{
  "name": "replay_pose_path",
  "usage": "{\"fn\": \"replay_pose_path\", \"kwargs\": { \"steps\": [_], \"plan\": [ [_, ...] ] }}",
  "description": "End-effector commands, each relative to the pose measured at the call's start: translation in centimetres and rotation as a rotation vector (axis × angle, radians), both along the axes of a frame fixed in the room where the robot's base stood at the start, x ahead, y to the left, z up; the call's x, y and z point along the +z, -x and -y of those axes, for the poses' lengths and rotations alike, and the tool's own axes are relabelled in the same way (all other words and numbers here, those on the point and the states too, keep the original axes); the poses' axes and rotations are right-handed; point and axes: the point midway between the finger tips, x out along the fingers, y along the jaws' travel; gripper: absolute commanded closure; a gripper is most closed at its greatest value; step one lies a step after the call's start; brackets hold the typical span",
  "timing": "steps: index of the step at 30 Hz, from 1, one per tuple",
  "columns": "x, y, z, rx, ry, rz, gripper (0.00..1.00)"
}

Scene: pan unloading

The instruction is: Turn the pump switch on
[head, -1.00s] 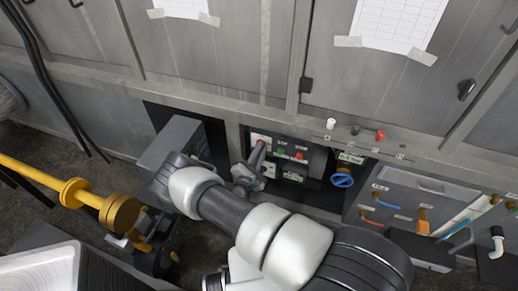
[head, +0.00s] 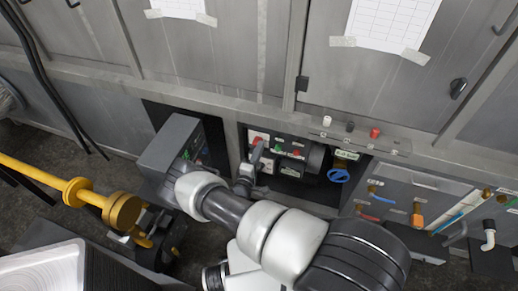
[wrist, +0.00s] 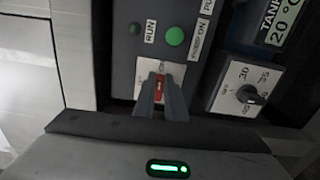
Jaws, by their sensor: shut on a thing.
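In the wrist view, the pump switch is a small red handle (wrist: 160,80) on a white plate (wrist: 177,70), set in a dark grey panel. My gripper (wrist: 161,98) reaches the plate with its fingers on either side of the red handle, shut on it. The fingers hide part of the handle, so its exact position is hard to tell. In the head view, my gripper (head: 255,158) is at the left side of the recessed control panel (head: 318,156), partly hiding the switch plate.
A green button (wrist: 175,37), a dark RUN lamp (wrist: 135,28) and a temperature dial (wrist: 249,95) are close to my fingers. A grey box (head: 168,143) stands left of the panel. A blue valve wheel (head: 338,175) is to the right. A yellow pipe (head: 45,174) lies at left.

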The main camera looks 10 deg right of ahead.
Motion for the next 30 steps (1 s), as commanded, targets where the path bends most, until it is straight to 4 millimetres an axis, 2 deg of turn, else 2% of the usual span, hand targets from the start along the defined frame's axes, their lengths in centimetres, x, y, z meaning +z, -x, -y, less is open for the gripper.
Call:
{"fn": "replay_pose_path", "kwargs": {
  "steps": [18,19,22,30],
  "plan": [
    [-0.14,0.00,-0.11,0.001,-0.040,0.022,1.00],
    [-0.14,0.00,-0.11,0.001,-0.040,0.022,0.87],
    [-0.13,0.00,-0.11,0.001,-0.039,0.022,0.71],
    [-0.09,-0.01,-0.06,0.001,-0.038,0.022,0.70]
  ]
}}
